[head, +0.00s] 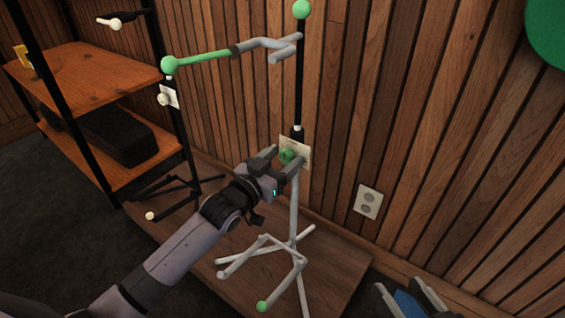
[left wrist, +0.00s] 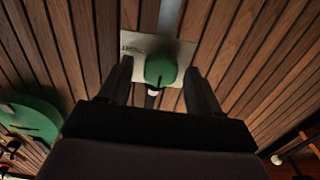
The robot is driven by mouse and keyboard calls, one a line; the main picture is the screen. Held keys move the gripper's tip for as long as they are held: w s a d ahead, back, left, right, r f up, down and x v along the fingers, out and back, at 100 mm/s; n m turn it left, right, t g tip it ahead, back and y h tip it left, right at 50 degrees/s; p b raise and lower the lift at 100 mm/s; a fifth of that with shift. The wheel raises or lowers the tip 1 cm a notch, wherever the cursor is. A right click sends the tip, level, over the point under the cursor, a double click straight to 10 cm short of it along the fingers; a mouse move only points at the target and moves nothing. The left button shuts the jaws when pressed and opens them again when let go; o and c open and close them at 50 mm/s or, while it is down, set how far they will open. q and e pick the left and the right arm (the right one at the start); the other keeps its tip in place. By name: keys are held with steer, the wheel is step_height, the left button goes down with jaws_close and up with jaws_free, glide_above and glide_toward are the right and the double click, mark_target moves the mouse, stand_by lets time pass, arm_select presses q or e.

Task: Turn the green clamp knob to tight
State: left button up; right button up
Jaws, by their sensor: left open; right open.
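The green clamp knob (head: 288,156) sits in front of a pale plate (head: 300,145) on the post of a grey-legged stand (head: 294,215). In the left wrist view, the knob (left wrist: 160,68) is rounded and lies between the fingers, with the plate (left wrist: 131,45) behind it. My left gripper (head: 283,160) is open, with one finger on each side of the knob. I cannot tell whether either finger touches it. Writing on the plate is too small to read. My right gripper (head: 409,298) is open and empty at the bottom right, away from the stand.
A green bar (head: 205,57) with a ball end leads to a grey hook above. A darker stand (head: 188,150) is at left, beside wooden shelves (head: 85,80) holding a black case (head: 116,135). The slatted wall (head: 400,110) is close behind, with an outlet plate (head: 368,202).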

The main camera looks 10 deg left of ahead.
arm_select(q)
steer(key=shift+w+d, duration=0.1)
steer(key=c, duration=1)
